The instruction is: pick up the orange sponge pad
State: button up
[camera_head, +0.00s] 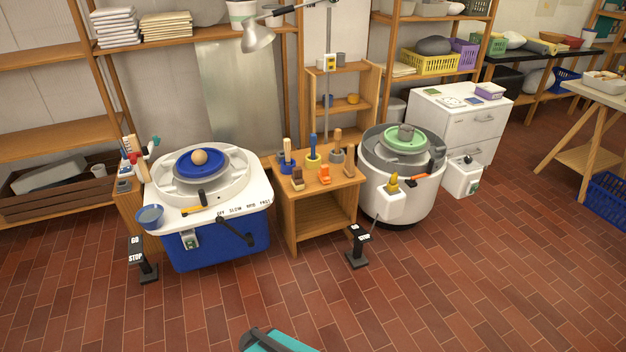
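A small orange piece (325,174), which looks like the orange sponge pad, sits near the front edge of the wooden side table (318,195). It is too small to make out its exact shape. A brown block-like tool (298,178) lies to its left, and another brown tool (349,161) stands to its right. Behind it are several pots with upright wooden and blue handles. My gripper does not show in the view.
A pottery wheel with a blue base (222,246) stands left of the side table, and a grey round wheel (400,204) right of it. Two black pedals, one marked GO and STOP (140,262), one unread (357,247), stand on the floor.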

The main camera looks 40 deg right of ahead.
aim_at(323, 175)
jog(key=z, duration=0.05)
jog(key=i, duration=0.95)
jog(key=u, duration=0.15)
jog(key=k, duration=0.9)
jog(key=z, duration=0.2)
jog(key=i, duration=0.65)
jog(key=u, duration=0.05)
